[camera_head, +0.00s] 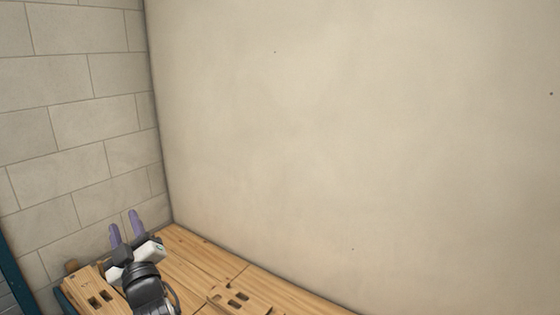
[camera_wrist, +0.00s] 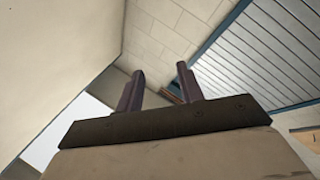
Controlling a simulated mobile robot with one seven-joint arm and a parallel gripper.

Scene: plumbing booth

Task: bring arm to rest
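My gripper (camera_head: 125,227) shows at the lower left of the head view, with two purple fingers pointing up and apart. It is above a wooden bench top, near the corner of the two walls. In the wrist view my gripper (camera_wrist: 160,85) also shows its two fingers spread, with nothing between them. My gripper is open and empty. My arm comes in from the bottom edge of the head view, and most of it is out of view.
The wooden bench top (camera_head: 195,262) has slots cut in it and runs along a plain beige wall (camera_head: 350,130). A block wall (camera_head: 75,110) stands at the left. The space above the bench is clear.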

